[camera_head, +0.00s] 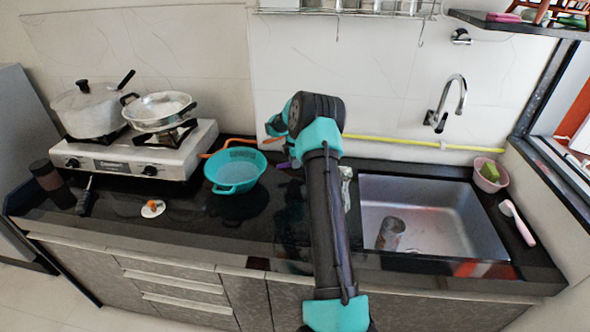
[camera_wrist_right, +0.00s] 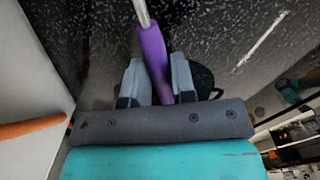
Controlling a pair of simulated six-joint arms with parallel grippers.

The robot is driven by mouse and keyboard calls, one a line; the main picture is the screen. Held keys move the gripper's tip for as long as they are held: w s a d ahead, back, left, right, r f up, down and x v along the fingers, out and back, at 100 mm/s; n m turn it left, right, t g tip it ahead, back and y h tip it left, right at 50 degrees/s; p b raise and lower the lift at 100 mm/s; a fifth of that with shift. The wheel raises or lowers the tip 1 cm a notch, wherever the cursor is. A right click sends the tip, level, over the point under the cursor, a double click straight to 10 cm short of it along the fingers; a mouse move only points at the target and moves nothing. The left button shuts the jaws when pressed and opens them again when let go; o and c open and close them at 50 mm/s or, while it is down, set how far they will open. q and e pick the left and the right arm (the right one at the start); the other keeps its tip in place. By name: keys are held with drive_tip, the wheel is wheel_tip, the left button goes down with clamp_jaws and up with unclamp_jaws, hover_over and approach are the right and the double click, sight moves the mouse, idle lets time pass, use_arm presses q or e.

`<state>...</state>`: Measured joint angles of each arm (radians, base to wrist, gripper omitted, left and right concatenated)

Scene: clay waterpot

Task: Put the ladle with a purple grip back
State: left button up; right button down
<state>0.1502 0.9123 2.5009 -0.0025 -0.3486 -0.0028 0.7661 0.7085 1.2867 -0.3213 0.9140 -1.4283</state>
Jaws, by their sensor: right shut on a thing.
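The ladle's purple grip (camera_wrist_right: 153,55) stands between the two grey fingers of my right gripper (camera_wrist_right: 160,82) in the right wrist view. The gripper is shut on it. A thin metal shaft (camera_wrist_right: 142,12) runs up from the grip and out of the picture, so the ladle's bowl is not seen there. In the head view only a small purple bit (camera_head: 284,165) shows left of my right arm, above the back of the black counter. My arm hides most of the gripper and ladle. My left gripper is not in view.
A wire rack (camera_head: 350,12) with hooks hangs on the back wall. A teal strainer (camera_head: 235,187) sits left of my arm. A stove (camera_head: 130,155) with two pots is further left. A sink (camera_head: 440,235) holding a cylinder (camera_head: 390,234) and a pink bowl (camera_head: 487,178) are right.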

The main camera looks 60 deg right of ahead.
sight(295, 174)
drive_tip(key=shift+f, duration=1.85)
drive_tip(key=c, duration=0.9)
unclamp_jaws()
drive_tip(key=shift+f, duration=0.1)
drive_tip(key=shift+c, duration=0.2)
wheel_tip(295, 174, up, 12)
drive_tip(key=shift+r, duration=0.15)
drive_tip(key=shift+a, duration=0.1)
